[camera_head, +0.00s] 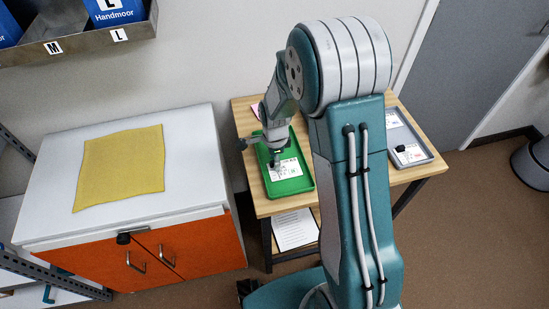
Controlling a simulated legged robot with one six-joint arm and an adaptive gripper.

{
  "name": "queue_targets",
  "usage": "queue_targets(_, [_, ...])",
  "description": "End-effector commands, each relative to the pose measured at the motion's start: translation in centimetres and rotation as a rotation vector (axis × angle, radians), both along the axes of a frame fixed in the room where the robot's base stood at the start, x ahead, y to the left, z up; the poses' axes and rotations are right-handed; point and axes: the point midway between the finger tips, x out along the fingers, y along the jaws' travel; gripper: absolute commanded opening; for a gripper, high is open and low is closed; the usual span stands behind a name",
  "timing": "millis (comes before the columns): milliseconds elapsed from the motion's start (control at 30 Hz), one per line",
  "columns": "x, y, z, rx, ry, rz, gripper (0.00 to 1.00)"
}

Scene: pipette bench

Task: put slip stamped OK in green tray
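The green tray (293,187) lies on the wooden table, left of my arm. A white slip (286,169) with small dark and reddish marks is in or just above the tray; the print is too small to read. My gripper (275,160) is over the tray at the slip's upper left edge. Its fingers are too small to tell whether they are open or shut, or whether they touch the slip. A grey tray (428,153) lies on the right of the table with white slips (408,154) in it and a small dark item on one. My arm hides the table's middle.
A white cabinet (190,190) with orange doors and a yellow cloth (120,166) on top stands left of the table. A pink item (256,110) lies at the table's back left. A metal shelf (75,45) with blue boxes hangs upper left. A printed sheet (295,229) is on the lower shelf.

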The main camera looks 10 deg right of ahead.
Motion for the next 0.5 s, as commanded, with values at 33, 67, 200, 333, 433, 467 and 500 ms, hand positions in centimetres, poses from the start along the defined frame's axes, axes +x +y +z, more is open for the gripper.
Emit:
queue_targets(33, [0.0, 0.0, 0.0, 0.0, 0.0, 0.0, 0.56])
queue_targets(67, [0.0, 0.0, 0.0, 0.0, 0.0, 0.0, 0.56])
queue_targets(200, [0.0, 0.0, 0.1, 0.0, 0.0, 0.0, 0.56])
queue_targets(333, [0.1, 0.0, 1.2, 0.0, -0.004, 0.0, 0.56])
queue_targets(433, [0.1, 0.0, 3.1, 0.0, -0.007, 0.0, 0.56])
queue_targets(467, [0.1, 0.0, 3.7, 0.0, -0.006, 0.0, 0.56])
queue_targets(500, [0.1, 0.0, 4.6, 0.0, -0.007, 0.0, 0.56])
